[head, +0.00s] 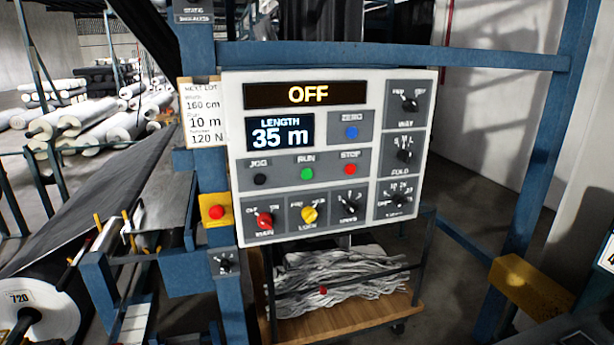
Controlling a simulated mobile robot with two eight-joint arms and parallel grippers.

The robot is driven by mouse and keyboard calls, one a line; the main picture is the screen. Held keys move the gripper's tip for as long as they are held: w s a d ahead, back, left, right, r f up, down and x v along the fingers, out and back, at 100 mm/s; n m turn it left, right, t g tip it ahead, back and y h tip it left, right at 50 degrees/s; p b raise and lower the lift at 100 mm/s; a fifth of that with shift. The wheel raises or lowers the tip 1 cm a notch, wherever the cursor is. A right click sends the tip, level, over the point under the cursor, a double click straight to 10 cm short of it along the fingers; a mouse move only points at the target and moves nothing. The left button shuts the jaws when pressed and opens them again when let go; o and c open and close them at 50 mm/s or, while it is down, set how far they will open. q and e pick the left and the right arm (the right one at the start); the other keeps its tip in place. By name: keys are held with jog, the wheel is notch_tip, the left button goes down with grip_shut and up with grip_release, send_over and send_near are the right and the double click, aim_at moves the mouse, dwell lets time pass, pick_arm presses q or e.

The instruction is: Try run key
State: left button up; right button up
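A white control panel (337,185) faces me on a blue frame. Its top display (308,94) reads OFF, and the length display (280,134) reads 35 m. The green RUN button (307,174) sits between the black JOG button (261,179) and the red STOP button (350,169). Below are a red knob (265,221), a yellow LOCK knob (309,214) and a black knob (349,205). A blue ZERO button (351,133) is right of the length display. I cannot make out a separate key. Neither of my grippers is in view.
A red button on a yellow box (216,211) and a paper lot card (204,114) are left of the panel. A cart (345,315) with grey cloth stands below. A roll marked 720 (40,305) is at lower left. Blue posts (540,150) frame the right.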

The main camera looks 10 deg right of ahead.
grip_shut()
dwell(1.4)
